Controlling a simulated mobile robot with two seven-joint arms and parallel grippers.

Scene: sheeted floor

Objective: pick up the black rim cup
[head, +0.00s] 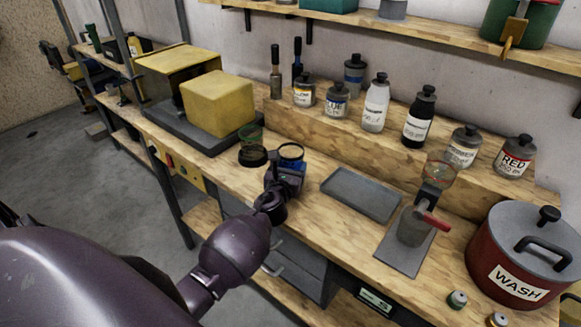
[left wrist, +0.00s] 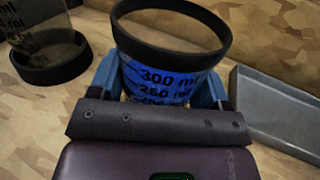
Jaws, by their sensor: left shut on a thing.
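My left gripper (head: 287,168) is shut on the black rim cup (head: 291,151), a clear cup with a thick black rim and millilitre markings. In the left wrist view the cup (left wrist: 163,78) stands upright between the two blue fingers, which press on its sides. Its lower part is hidden behind the gripper, and I cannot tell whether its base touches the bench. My right gripper is not in view.
A grey tray (head: 362,194) lies to the right of the held cup. Beyond it are a device with a red handle (head: 432,219) and a red WASH pot (head: 520,255). Yellow boxes (head: 217,103) stand at the left. Labelled bottles (head: 376,105) line the raised shelf behind.

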